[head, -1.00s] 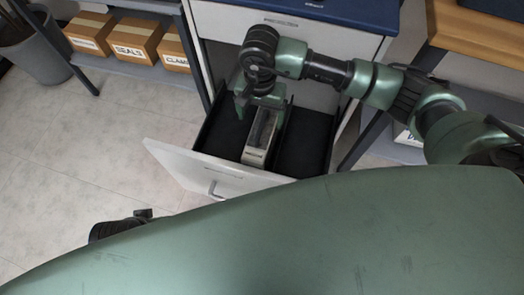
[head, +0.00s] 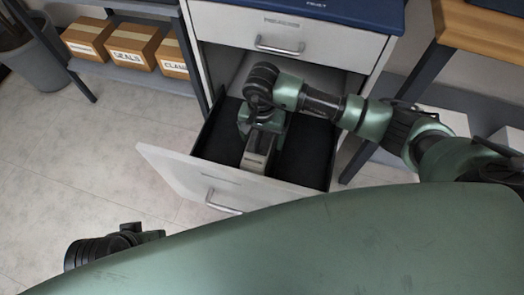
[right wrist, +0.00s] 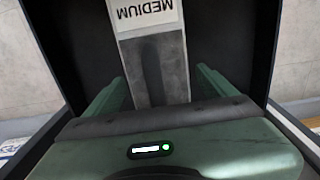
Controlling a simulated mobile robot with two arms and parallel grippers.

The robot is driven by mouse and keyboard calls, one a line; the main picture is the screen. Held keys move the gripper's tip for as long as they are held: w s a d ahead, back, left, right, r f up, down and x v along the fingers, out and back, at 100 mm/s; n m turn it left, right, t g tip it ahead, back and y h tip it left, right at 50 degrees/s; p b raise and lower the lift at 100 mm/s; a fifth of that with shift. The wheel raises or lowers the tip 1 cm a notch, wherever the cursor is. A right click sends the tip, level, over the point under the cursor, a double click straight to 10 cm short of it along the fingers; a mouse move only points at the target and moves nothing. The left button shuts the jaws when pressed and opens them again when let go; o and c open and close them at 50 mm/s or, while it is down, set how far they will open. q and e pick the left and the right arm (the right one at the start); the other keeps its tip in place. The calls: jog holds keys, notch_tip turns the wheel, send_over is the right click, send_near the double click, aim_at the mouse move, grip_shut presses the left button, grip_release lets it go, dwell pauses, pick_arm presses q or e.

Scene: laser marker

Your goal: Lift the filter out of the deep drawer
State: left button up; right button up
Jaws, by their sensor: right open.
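The filter (head: 257,157) is a long, narrow grey block standing in the open deep drawer (head: 180,172). In the right wrist view the filter (right wrist: 165,62) has a white end label reading "MEDIUM" and a dark strip along its top. My right gripper (head: 262,126) is down in the drawer over the far part of the filter. In the wrist view its green fingers (right wrist: 158,90) are open, one on each side of the filter. I cannot tell whether they touch it. The gripper hides the filter's far end. My left gripper does not show; only a dark piece of mine is at lower left.
A wooden-topped bench (head: 480,35) is at right.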

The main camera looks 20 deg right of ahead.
jog(key=shift+r, duration=0.1)
grip_shut()
jog(key=shift+r, duration=0.15)
